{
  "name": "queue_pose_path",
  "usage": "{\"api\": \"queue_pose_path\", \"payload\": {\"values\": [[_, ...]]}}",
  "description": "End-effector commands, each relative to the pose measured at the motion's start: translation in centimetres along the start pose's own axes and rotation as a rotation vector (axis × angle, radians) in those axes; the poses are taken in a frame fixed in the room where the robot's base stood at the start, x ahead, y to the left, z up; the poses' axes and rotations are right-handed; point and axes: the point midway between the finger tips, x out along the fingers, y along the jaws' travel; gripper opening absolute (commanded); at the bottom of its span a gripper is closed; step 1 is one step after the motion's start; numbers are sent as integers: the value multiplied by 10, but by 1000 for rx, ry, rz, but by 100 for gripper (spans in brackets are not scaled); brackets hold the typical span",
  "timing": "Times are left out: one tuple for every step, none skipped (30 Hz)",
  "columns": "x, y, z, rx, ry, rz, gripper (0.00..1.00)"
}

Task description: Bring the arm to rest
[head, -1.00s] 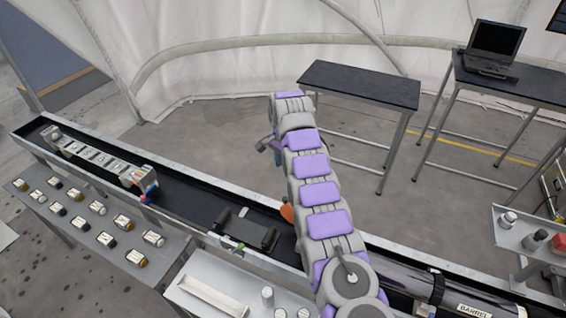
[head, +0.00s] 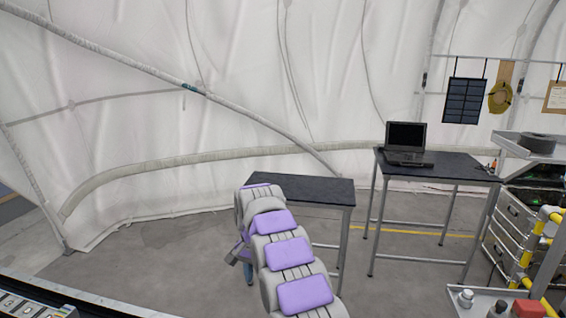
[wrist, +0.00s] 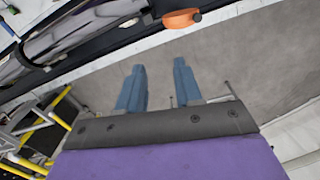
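My gripper (wrist: 159,66) shows in the wrist view as two blue fingers, spread apart with a clear gap and nothing between them. Bare grey floor shows beyond the fingertips. In the head view my purple-and-grey arm rises from the bottom middle, and the gripper (head: 241,254) hangs at its far end, partly hidden behind the arm. It is in front of a dark-topped table (head: 318,187), with floor around it.
A second table (head: 440,168) with a laptop (head: 405,144) stands to the right. A shelf rack with cases (head: 512,222) is at the right edge. The trough's edge shows at bottom left. In the wrist view an orange part (wrist: 181,18) lies near the trough.

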Motion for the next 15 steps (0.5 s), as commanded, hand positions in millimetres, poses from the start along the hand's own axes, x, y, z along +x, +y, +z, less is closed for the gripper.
{"api": "queue_pose_path", "payload": {"values": [[-2, 11, 3, -6, -3, 3, 35], [-6, 16, 4, -14, -2, 2, 35], [-9, 24, 7, -21, -3, 3, 35], [-9, 31, 9, -27, -7, 6, 35], [-12, 37, 11, -33, -8, 6, 35], [-15, 45, 14, -41, -9, 6, 35], [-16, 52, 17, -48, -13, 9, 35], [-17, 58, 20, -54, -16, 12, 35], [-20, 67, 24, -62, -17, 11, 35], [-22, 74, 27, -68, -18, 12, 35], [-22, 80, 30, -73, -23, 15, 35], [-23, 89, 35, -83, -23, 15, 35], [-25, 95, 38, -88, -23, 14, 35], [-25, 102, 42, -95, -26, 15, 35], [-26, 111, 47, -102, -29, 17, 35]]}}
